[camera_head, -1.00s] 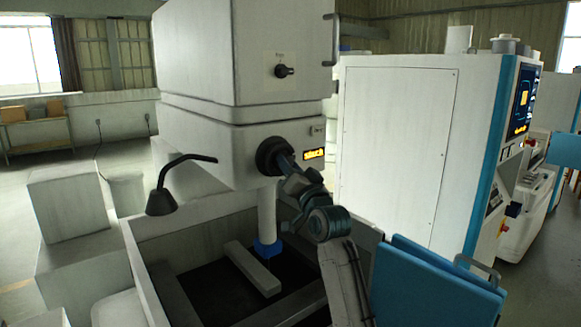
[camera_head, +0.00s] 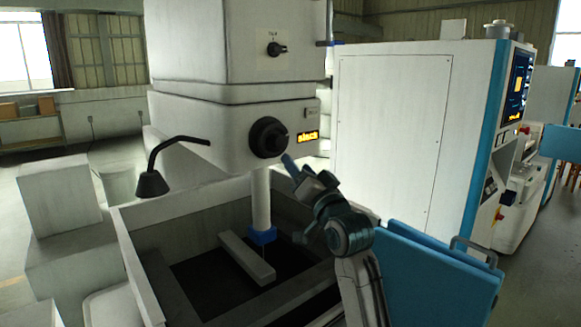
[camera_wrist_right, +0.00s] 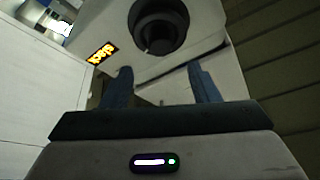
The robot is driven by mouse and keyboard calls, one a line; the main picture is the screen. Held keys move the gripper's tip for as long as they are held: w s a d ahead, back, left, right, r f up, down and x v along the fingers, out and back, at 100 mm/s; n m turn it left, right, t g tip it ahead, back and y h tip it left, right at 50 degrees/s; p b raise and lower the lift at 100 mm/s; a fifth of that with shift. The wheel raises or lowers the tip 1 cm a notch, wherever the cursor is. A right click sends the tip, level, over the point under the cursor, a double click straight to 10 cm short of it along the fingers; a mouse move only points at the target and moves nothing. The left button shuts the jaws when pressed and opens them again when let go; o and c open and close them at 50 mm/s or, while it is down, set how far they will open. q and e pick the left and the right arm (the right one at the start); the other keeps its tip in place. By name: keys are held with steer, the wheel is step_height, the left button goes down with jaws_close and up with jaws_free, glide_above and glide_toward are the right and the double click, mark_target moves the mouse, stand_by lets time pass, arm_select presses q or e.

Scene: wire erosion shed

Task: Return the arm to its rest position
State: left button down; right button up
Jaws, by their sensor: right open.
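My right gripper (camera_head: 291,166) is in the middle of the head view, with its arm coming up from the lower right. Its fingers point up and left toward a black round knob (camera_head: 267,137) on the white machine head (camera_head: 215,130), with a gap between. In the right wrist view, the two blue fingers (camera_wrist_right: 161,88) are apart with nothing between them. The knob (camera_wrist_right: 158,25) sits beyond the fingertips there, and a lit orange display (camera_wrist_right: 102,53) is to its left. My left gripper is not in view.
Below the machine head is an open tank (camera_head: 133,262) with a pale bar (camera_head: 245,256) inside and a blue-tipped column (camera_head: 262,236) above. A black lamp (camera_head: 152,184) hangs at left. A blue panel (camera_head: 440,275) stands right of my arm. A white cabinet (camera_head: 390,140) stands behind.

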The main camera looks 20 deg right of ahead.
steer(key=shift+v, duration=1.05)
